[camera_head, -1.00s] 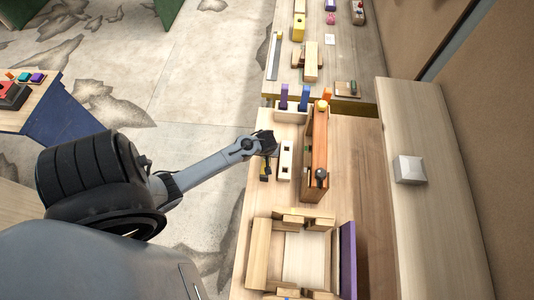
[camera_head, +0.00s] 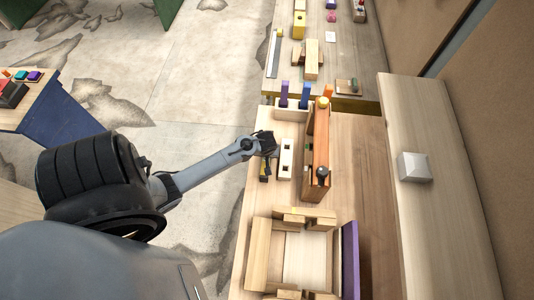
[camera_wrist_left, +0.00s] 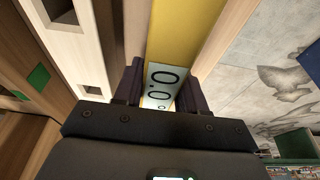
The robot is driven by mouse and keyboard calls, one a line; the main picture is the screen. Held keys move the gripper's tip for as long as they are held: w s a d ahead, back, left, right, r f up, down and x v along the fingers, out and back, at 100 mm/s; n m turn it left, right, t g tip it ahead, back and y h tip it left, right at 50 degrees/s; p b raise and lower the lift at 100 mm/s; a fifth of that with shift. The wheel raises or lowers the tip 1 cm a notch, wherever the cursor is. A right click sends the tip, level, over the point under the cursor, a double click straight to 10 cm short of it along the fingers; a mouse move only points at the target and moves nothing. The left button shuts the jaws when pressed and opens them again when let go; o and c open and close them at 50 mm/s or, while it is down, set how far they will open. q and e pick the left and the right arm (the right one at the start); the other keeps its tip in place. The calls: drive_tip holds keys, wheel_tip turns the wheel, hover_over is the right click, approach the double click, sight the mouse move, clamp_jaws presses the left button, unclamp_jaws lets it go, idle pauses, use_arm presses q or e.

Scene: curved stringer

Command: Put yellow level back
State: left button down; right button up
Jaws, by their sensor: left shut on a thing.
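The yellow level (camera_wrist_left: 183,38) fills the top middle of the left wrist view, with a pale display reading 0.0 between my fingers. In the head view only a small dark and yellow part of the level (camera_head: 264,171) shows below the gripper. My left gripper (camera_head: 267,145) is at the left edge of the workbench, shut on the level. Its dark fingers (camera_wrist_left: 160,88) are on both sides of the level in the left wrist view. My right gripper is not in view.
A white block with holes (camera_head: 286,158) stands just right of my left gripper. A long wooden piece with an orange top (camera_head: 320,145) is beyond it. A wooden holder (camera_head: 290,113) with purple and blue pieces is behind. A wooden frame (camera_head: 258,255) lies in front. Floor is left of the bench.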

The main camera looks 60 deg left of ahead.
use_arm(q)
drive_tip(key=shift+f, duration=0.5)
drive_tip(key=c, duration=0.6)
unclamp_jaws()
drive_tip(key=shift+o, duration=0.2)
drive_tip(key=v, duration=1)
drive_tip(key=shift+r, duration=0.2)
drive_tip(key=shift+s+r+p, duration=0.15)
drive_tip(key=shift+p, duration=0.15)
drive_tip(key=s+d+r+m+p, duration=0.2)
drive_tip(key=s+d+r+p, duration=0.35)
drive_tip(key=d, duration=0.25)
drive_tip(key=s+d+r+m+t+h+p, duration=0.2)
drive_tip(key=s+d+r+m, duration=0.1)
drive_tip(key=d+r+m, duration=0.7)
wheel_tip(320, 180, up, 4)
drive_tip(key=shift+d+r+m+h, duration=0.2)
drive_tip(key=shift+d+m+h, duration=0.15)
drive_tip(key=shift+d, duration=0.75)
